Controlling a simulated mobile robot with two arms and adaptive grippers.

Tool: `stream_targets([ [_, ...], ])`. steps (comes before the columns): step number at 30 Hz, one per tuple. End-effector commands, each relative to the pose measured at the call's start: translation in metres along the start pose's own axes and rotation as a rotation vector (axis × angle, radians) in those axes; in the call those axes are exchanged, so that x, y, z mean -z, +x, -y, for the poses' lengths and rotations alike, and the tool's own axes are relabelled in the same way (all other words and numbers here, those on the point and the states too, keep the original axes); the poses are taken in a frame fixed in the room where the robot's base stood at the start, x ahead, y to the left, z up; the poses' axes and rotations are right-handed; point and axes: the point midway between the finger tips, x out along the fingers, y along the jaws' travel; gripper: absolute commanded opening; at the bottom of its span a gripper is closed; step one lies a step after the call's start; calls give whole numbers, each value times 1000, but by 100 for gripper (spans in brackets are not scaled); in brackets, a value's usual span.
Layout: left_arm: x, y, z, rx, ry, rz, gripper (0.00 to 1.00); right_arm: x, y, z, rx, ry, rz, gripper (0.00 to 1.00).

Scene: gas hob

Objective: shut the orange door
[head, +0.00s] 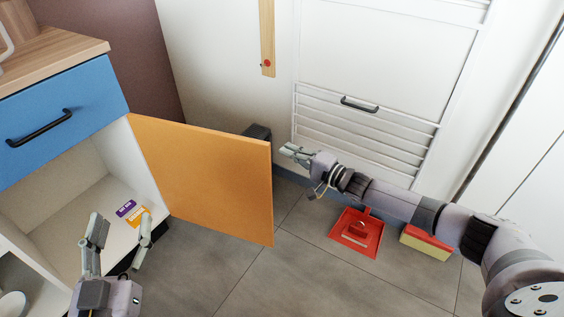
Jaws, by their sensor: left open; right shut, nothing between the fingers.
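The orange door (205,178) stands wide open, hinged at the right side of the white cabinet (145,165) and swung out to the right. No handle shows on the face in view. My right gripper (284,149) is shut and empty, just right of the door's free edge, near its top corner; whether it touches the door I cannot tell. My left gripper (122,224) is open and empty, low at the left, in front of the cabinet opening and left of the door.
A blue drawer (62,120) with a black handle is above the opening. Purple and orange cards (126,208) lie on the cabinet floor. A red dustpan (357,233) and a yellow-red block (426,243) are on the grey floor at right. A dark object (257,132) is behind the door.

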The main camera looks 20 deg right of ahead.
Motion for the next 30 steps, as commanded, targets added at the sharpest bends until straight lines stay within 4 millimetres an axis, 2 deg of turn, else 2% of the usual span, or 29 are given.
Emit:
stream_targets([
  [3,18,0,-3,-6,-4,-112,56,0,16,-1,2,-1,-1,0],
  [4,21,0,-3,-7,-4,-124,56,-3,15,-2,-1,2,1,0],
  [12,22,0,-3,-6,-4,-122,56,-33,3,-1,-1,3,1,0],
  [30,22,0,-3,-6,-4,-118,56,-39,1,0,0,1,-2,0],
])
